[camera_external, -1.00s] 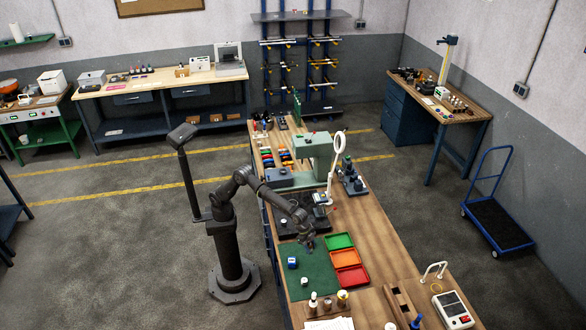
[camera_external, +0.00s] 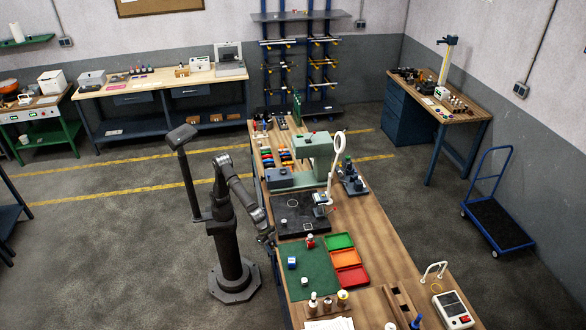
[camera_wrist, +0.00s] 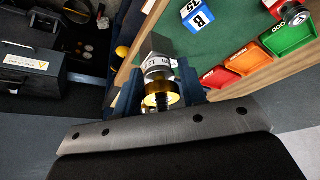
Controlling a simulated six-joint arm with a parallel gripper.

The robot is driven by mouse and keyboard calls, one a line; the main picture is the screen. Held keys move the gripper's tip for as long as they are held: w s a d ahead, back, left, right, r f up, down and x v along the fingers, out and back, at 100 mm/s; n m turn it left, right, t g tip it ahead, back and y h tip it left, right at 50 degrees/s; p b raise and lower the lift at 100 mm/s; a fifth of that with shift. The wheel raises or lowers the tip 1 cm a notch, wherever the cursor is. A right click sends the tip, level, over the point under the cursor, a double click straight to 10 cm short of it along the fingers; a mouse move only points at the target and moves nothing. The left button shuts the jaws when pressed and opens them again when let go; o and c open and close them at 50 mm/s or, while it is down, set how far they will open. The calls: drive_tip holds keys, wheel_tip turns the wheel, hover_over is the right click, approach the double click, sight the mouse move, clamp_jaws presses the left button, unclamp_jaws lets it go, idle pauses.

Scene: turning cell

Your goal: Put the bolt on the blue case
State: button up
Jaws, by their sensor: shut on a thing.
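My gripper (camera_external: 268,240) hangs at the left edge of the workbench in the external view. In the wrist view its blue fingers (camera_wrist: 160,92) are shut on what looks like the bolt (camera_wrist: 160,70), with a grey angular head, a pale marked collar and a gold threaded part. The fingers hide part of it. The bolt is too small to make out in the external view. The blue case (camera_external: 292,263), a small blue-and-white box, sits on the green mat (camera_external: 318,285). It shows at the top of the wrist view (camera_wrist: 197,14), apart from my gripper.
A red-and-silver object (camera_external: 310,241) stands at the mat's back edge and a small white one (camera_external: 305,281) lies on the mat. Green (camera_external: 340,241), orange (camera_external: 346,257) and red trays (camera_external: 352,276) line its right side. A black plate (camera_external: 300,224) lies behind it.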

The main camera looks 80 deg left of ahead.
drive_tip(key=shift+w+a+f, duration=0.2)
drive_tip(key=shift+w+f, duration=2.4)
drive_tip(key=shift+w, duration=0.15)
drive_tip(key=shift+w+a+f, duration=0.15)
drive_tip(key=shift+w+f, duration=2.45)
drive_tip(key=shift+w, duration=0.1)
drive_tip(key=shift+f, duration=0.15)
drive_tip(key=o, duration=1.3)
drive_tip(key=v, duration=1.2)
